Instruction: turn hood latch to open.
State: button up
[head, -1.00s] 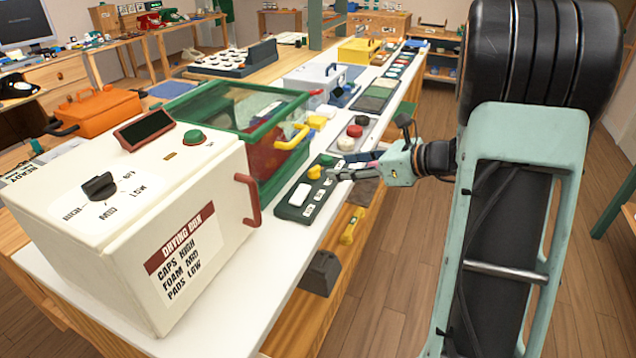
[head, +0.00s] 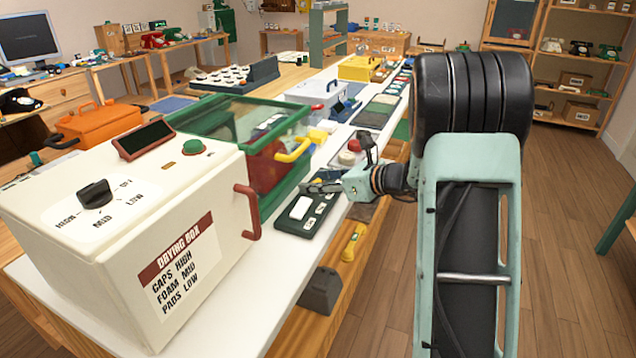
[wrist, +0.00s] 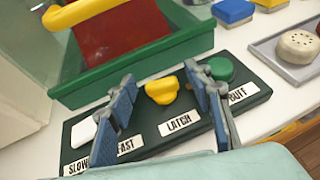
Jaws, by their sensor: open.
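The hood is a green-framed clear box (head: 222,112) with a yellow handle (head: 295,153), behind the white drying box. In the wrist view its green frame (wrist: 135,64) is at the top. In front lies a dark green control panel (head: 290,222). In the wrist view the panel carries a yellow knob (wrist: 161,91) above the label LATCH (wrist: 180,123), with a white switch (wrist: 82,132) to its left and a green button (wrist: 219,69) to its right. My gripper (wrist: 162,76) is open, its fingers on either side of the knob, with no clear contact. My gripper (head: 308,187) hides the knob in the head view.
The white drying box (head: 120,240) with a red handle (head: 248,210) stands at the near left. A grey tray (wrist: 296,62) with a round pale part (wrist: 299,46) lies right of the panel. The wooden floor (head: 565,230) at right is clear.

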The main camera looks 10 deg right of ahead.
jog(key=shift+c, duration=0.5)
jog(key=c, duration=1)
jog(key=shift+w+d+r+n+g+y+p, duration=0.1)
jog(key=shift+d+r+n+g+y+p, duration=0.1)
jog(key=shift+n+g+y+p, duration=0.55)
jog(key=shift+c, duration=0.2)
jog(key=shift+n+g+p, duration=0.35)
jog(key=shift+n+p, duration=0.1)
jog(key=shift+p, duration=0.15)
jog(key=shift+f+n+g+y, duration=0.1)
jog(key=shift+n+g+y, duration=0.2)
jog(key=shift+y, duration=0.05)
jog(key=shift+a, duration=0.1)
jog(key=o, duration=1.1)
jog(key=shift+f, duration=0.1)
jog(key=shift+o, duration=0.2)
